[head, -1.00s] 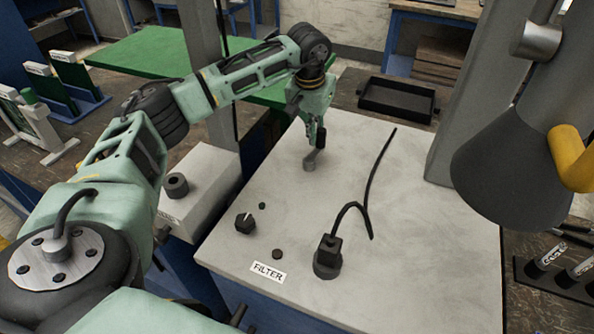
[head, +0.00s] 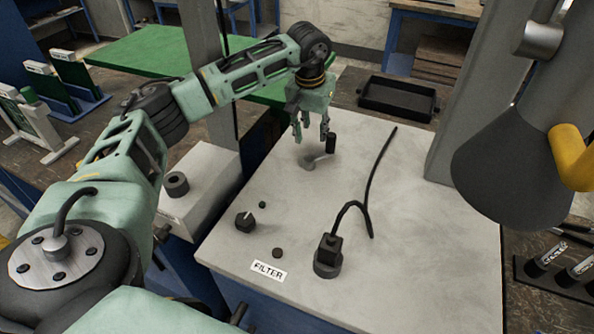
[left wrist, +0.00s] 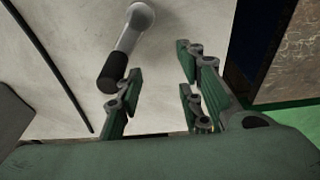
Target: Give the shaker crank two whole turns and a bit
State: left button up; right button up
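The shaker crank is a grey metal arm (head: 318,158) with an upright black handle (head: 331,144) on top of the pale bench unit (head: 400,265). Its handle points to the right of its hub in the head view. In the left wrist view the black handle (left wrist: 115,71) and the grey crank arm (left wrist: 129,38) show at upper left. My left gripper (head: 311,128) is open, its fingers pointing down and spread above the crank. The handle stands just outside the fingers, beside the right one in the head view. Nothing shows between the fingers. My right gripper is out of view.
A black knob (head: 245,222), a FILTER label (head: 268,271) and a black fitting with a cable (head: 328,257) are on the near part of the unit. A large dark lamp-like shade (head: 510,170) hangs at right. A black tray (head: 398,98) lies behind.

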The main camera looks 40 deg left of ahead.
pick_arm(q)
notch_tip(320, 180, up, 8)
jog(key=p, duration=0.5)
jog(key=shift+p, duration=0.4)
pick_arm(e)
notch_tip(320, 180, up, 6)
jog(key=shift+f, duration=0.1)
